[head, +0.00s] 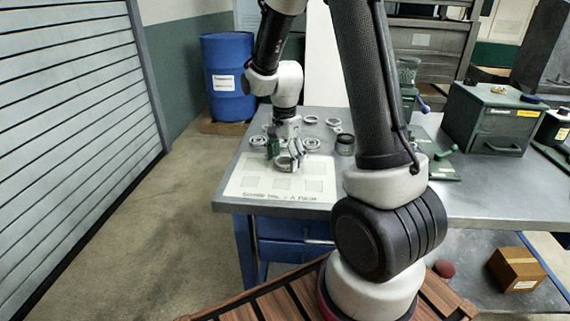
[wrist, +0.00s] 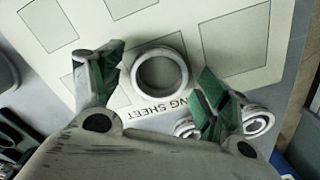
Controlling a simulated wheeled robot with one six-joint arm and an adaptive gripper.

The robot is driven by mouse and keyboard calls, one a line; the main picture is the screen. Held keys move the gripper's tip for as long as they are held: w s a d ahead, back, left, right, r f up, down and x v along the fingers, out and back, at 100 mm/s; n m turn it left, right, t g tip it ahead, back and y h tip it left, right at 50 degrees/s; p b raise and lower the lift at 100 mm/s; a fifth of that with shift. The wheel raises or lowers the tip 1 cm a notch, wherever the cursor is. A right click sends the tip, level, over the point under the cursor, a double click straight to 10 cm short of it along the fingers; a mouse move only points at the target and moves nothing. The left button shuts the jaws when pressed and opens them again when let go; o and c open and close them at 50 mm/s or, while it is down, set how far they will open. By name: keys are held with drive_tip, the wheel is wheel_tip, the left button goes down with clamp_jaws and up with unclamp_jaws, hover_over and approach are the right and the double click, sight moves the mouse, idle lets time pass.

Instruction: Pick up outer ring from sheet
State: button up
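The outer ring (wrist: 160,72), a pale metal ring, lies on the cream sheet (wrist: 110,28) close to its printed lettering in the wrist view. In the head view the ring (head: 285,163) is partly covered by my gripper (head: 287,150), over the far part of the sheet (head: 300,199). In the wrist view my gripper (wrist: 157,73) is open, with one green-padded finger on each side of the ring. Gaps show between the ring and both fingers, so it is not held. The height of the fingertips above the sheet is hard to tell.
More small rings (wrist: 256,121) lie beside the right finger, and several rings (head: 311,143) sit farther back on the metal table. A dark cylindrical part (head: 345,145) stands right of them. A green box (head: 494,118) is farther right. The sheet's near part is clear.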

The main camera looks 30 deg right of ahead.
drive_tip(key=c, duration=0.9)
